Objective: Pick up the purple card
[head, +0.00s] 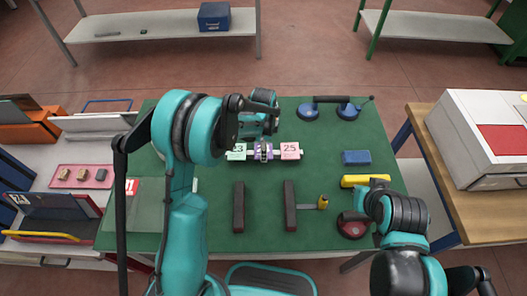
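The purple card (263,158) lies on the green mat, between a mint card (237,154) and a pink card (290,151) marked 25. My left gripper (263,150) is over the purple card, its fingers covering the card's middle and hiding its number. Whether the fingers are open or closed on the card is too small to tell. The mint card is partly covered by my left arm, with only a 3 clear on it. My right arm is over the mat's right front corner, and I cannot make out its gripper.
A double suction lifter (329,105) lies at the back. A blue block (356,157), yellow bar (364,181), red-black round tool (352,226) and yellow-handled tool (323,202) lie to the right. Two dark bars (239,207) lie in front of the cards.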

